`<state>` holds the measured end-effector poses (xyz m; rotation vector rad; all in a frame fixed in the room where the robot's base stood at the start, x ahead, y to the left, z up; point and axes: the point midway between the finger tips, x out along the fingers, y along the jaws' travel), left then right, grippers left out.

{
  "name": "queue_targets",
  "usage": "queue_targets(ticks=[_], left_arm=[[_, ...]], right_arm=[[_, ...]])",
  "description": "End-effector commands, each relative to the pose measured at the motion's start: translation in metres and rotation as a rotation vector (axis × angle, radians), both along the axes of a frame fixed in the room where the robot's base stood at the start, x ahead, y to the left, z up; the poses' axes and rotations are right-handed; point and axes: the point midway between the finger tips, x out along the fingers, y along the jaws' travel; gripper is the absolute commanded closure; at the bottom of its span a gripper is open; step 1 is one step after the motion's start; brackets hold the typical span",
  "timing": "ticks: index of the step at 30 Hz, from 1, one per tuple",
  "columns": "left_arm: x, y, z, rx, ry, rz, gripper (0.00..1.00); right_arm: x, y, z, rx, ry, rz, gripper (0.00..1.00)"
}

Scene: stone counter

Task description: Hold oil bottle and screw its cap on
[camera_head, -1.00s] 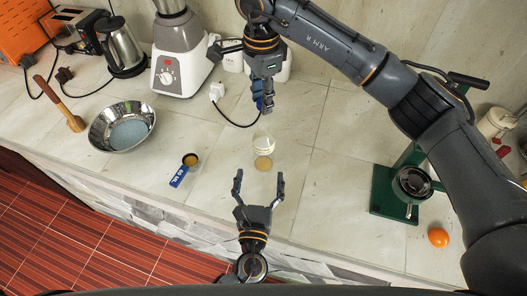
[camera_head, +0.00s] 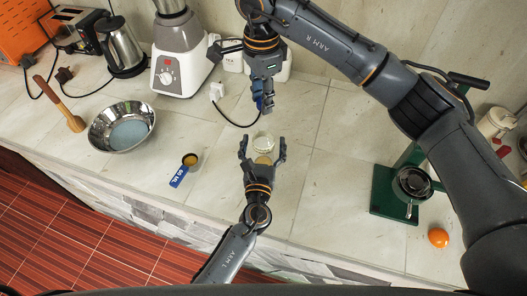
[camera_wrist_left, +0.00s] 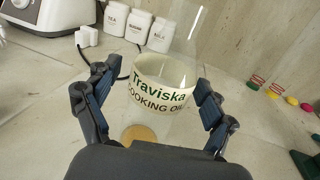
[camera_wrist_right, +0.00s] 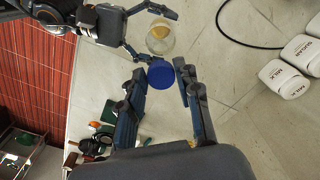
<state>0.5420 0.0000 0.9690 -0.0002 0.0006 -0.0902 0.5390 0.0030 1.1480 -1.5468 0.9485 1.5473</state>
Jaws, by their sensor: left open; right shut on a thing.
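The clear oil bottle (camera_head: 264,146) stands upright on the counter; the left wrist view shows its "Traviska Cooking Oil" label (camera_wrist_left: 160,93) and yellow oil low inside. My left gripper (camera_head: 263,140) is open, with its fingers on either side of the bottle and gaps still visible. My right gripper (camera_wrist_right: 162,76) is shut on the blue cap (camera_wrist_right: 160,73), which also shows at its fingertips in the head view (camera_head: 259,104). The right wrist view shows the bottle (camera_wrist_right: 160,37) uncapped beyond the cap, apart from it. Their exact alignment is unclear.
A blue-handled measuring scoop (camera_head: 180,175) and a metal bowl (camera_head: 122,127) lie to the left. A blender (camera_head: 181,62) and white canisters stand behind. A green stand (camera_head: 385,190) and an orange ball (camera_head: 438,237) are at right. Counter beside the bottle is clear.

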Motion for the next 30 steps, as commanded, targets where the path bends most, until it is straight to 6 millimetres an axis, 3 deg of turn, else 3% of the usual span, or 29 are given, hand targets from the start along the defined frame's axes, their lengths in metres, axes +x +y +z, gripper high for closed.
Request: queue_targets(ticks=[2,14,17,25,30], left_arm=[[0.0,0.0,0.0,0.0,0.0,0.0,0.17],[0.0,0.0,0.0,0.0,0.0,0.0,0.98],[0.0,0.0,0.0,0.0,0.0,0.0,1.0],[0.0,0.0,0.0,0.0,0.0,0.0,1.0],[0.0,0.0,0.0,0.0,0.0,0.0,1.0]], right_arm=[[0.0,0.0,0.0,0.0,0.0,0.0,0.76],[0.0,0.0,0.0,0.0,0.0,0.0,0.76],[0.0,0.0,-0.002,0.0,0.001,0.0,0.76],[0.0,-0.001,-0.04,-0.003,0.001,-0.002,0.76],[0.0,0.0,-0.05,-0.001,0.0,-0.001,0.76]])
